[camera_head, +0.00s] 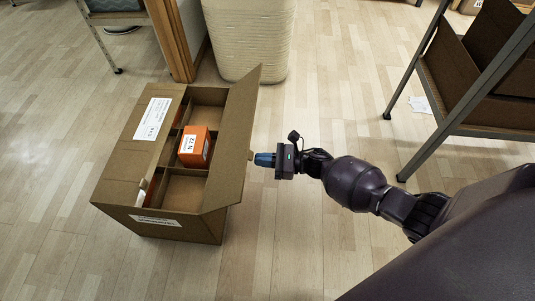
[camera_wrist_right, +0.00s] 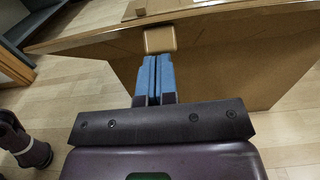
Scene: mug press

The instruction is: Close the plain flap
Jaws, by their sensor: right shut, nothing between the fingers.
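A brown cardboard box (camera_head: 180,226) stands on the floor in the head view. Its plain flap (camera_head: 235,130) stands up along the right side, tilted, with a small tab (camera_head: 250,155) on its outer face. The flap with a white label lies flat over the box's left part (camera_head: 140,150). My right gripper (camera_head: 263,159) is just outside the plain flap, shut and empty, pointing at the tab. In the right wrist view its blue fingers (camera_wrist_right: 154,78) are together just below the tab (camera_wrist_right: 160,39); contact is unclear.
An orange box (camera_head: 194,146) sits in a divided compartment. A cream ribbed bin (camera_head: 248,40) stands behind. A metal-legged rack (camera_head: 420,150) with cardboard boxes stands at the right. The floor between box and rack is mostly clear.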

